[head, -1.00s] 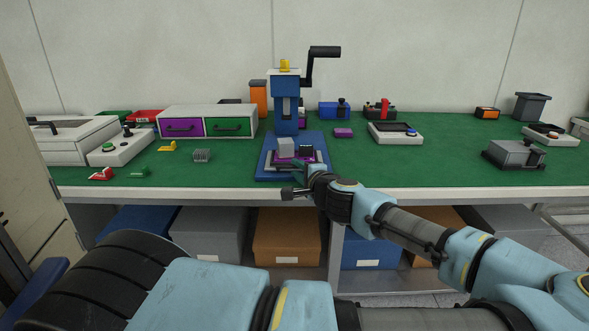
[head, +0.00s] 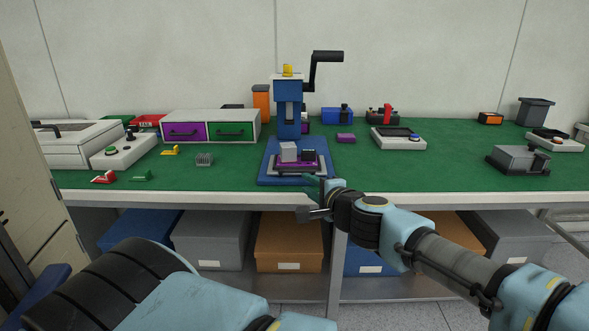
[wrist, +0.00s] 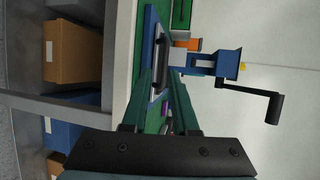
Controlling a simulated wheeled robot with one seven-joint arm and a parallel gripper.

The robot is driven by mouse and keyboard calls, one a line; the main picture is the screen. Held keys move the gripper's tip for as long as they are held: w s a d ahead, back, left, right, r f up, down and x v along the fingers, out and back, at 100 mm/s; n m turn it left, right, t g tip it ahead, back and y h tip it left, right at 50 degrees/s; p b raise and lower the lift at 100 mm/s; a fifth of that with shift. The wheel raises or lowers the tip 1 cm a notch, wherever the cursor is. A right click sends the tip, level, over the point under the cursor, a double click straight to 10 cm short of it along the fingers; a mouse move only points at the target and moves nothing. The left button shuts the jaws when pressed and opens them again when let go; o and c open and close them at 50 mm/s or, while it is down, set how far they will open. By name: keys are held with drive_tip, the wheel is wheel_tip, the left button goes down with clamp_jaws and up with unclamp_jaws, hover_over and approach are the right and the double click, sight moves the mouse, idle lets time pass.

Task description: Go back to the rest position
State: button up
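My gripper (head: 309,181) is at the front edge of the green-topped workbench (head: 400,176), just in front of the blue press (head: 288,122). In the wrist view my gripper (wrist: 161,78) shows two green fingers apart with nothing held between them. The press has a black crank handle and a blue base. On the base is a purple and grey fixture (head: 284,167) carrying a light grey block (head: 289,151) and a dark block (head: 309,155). The press also shows in the wrist view (wrist: 205,63), turned sideways. My arm reaches in from the lower right.
A drawer unit (head: 210,115) with purple and green drawers stands left of the press. Small yellow, red, green and grey parts lie at the left front. A grey device (head: 518,158) sits at the right. Boxes (head: 289,243) fill the shelf below the bench edge.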

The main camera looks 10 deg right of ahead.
drive_tip(key=a+f+n+g+y+p, duration=0.2)
drive_tip(key=a+f+n+g+y, duration=0.4)
drive_tip(key=a, duration=0.8)
drive_tip(key=s+a+f+n+g+h+p, duration=0.1)
drive_tip(key=s+a+f+n+g+h, duration=0.3)
drive_tip(key=s+g, duration=0.3)
drive_tip(key=a+r+n+h+p, duration=0.3)
drive_tip(key=r+n+h+p, duration=0.1)
drive_tip(key=r, duration=1.3)
drive_tip(key=shift+s+r+n+g+h, duration=0.3)
drive_tip(key=shift+n+h, duration=0.2)
drive_tip(key=shift+h, duration=0.5)
